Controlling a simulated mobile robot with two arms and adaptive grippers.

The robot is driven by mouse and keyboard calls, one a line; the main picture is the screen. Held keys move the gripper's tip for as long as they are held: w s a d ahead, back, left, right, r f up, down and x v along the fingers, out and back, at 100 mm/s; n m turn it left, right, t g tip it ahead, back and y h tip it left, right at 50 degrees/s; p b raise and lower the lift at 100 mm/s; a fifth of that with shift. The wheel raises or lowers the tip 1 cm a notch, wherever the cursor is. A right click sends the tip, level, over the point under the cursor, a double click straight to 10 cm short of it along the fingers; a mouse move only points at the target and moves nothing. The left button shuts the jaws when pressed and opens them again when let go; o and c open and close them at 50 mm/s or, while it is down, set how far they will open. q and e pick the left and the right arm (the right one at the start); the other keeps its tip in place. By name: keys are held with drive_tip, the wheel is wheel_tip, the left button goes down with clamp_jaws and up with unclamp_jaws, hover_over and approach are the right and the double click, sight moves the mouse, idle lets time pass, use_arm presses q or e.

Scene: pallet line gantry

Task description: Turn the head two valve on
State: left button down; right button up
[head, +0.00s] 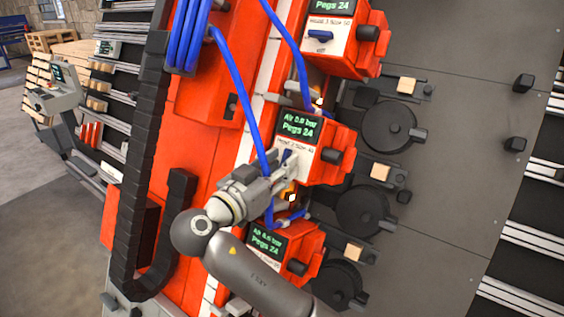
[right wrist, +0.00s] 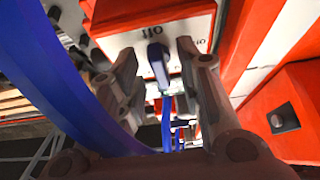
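The middle head (head: 318,150) is an orange box with a green-lit screen (head: 300,127) reading "Air 0.6 bar, Pegs 24". Its white front plate carries a blue valve handle (head: 287,156), partly covered by my right gripper (head: 281,162). In the right wrist view the blue handle (right wrist: 159,66) stands between the two fingers of my right gripper (right wrist: 162,82). Visible gaps separate both fingers from the handle, so the gripper is open around it. Upside-down lettering like "off" shows by the handle's upper end, and "on" to its right. My left gripper is not in view.
Another orange head (head: 345,40) stands above, its blue handle (head: 320,36) lying crosswise; a lower head (head: 290,255) is partly behind my arm. A blue hose (head: 240,95) runs close beside my right gripper. Black round discs (head: 388,127) and wooden blocks (head: 380,172) lie to the right.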

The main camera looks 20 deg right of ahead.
drive_tip(key=shift+s+a, duration=0.1)
drive_tip(key=shift+c, duration=0.7)
clamp_jaws()
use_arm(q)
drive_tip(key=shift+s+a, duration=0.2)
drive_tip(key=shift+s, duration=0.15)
